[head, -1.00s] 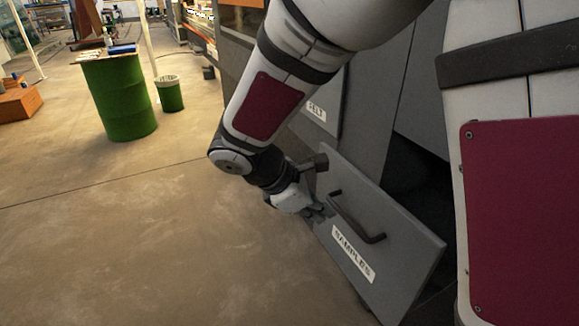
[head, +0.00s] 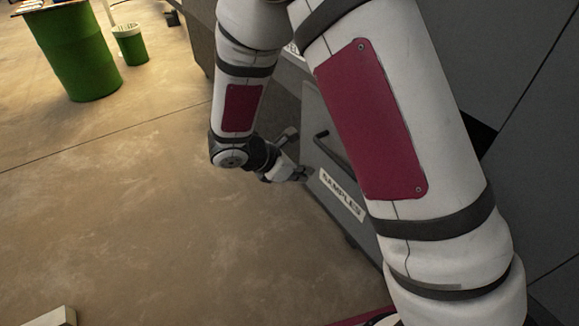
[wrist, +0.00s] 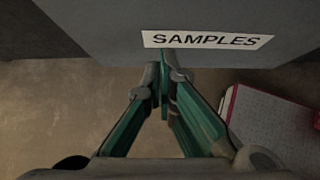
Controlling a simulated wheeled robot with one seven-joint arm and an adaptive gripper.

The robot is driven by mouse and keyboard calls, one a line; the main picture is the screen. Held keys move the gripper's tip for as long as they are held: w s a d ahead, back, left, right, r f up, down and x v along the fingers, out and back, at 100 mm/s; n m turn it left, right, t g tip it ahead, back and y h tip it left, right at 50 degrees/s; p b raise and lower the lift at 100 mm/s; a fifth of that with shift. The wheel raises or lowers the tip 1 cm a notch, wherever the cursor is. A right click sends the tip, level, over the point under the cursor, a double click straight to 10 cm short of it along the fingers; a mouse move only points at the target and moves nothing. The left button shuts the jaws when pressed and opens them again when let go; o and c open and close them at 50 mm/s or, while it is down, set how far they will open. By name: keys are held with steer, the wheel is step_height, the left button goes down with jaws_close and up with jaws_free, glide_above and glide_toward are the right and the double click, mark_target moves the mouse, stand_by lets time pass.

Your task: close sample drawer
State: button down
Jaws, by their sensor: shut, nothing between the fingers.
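The grey sample drawer front (head: 318,158) has a dark bar handle (head: 322,146) and a white SAMPLES label (head: 341,194). My arm hides its right part in the head view, so I cannot tell how far out it stands. My gripper (head: 304,174) is shut and empty, at the left edge of the front, left of the label. In the wrist view the shut fingertips (wrist: 165,62) are at the lower edge of the drawer front (wrist: 110,25), just below the label (wrist: 207,40). They look touching or very close to it.
A green drum (head: 75,50) and a green bin (head: 130,45) stand far left. The brown floor (head: 130,210) left of the drawer is open. A pale block (head: 55,317) shows at the bottom left. Grey machine panels (head: 550,140) rise at the right.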

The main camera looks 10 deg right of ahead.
mark_target(326, 171)
steer(key=d, duration=0.2)
steer(key=w+d, duration=0.1)
steer(key=d, duration=0.1)
steer(key=shift+w, duration=0.1)
steer(key=w+d+b, duration=0.1)
steer(key=w+d, duration=0.2)
steer(key=d, duration=0.8)
steer(key=w+d+b, duration=0.1)
steer(key=w+d, duration=0.3)
steer(key=d, duration=0.8)
steer(key=shift+w+b, duration=0.25)
steer(key=shift+b, duration=0.1)
steer(key=shift+d, duration=0.2)
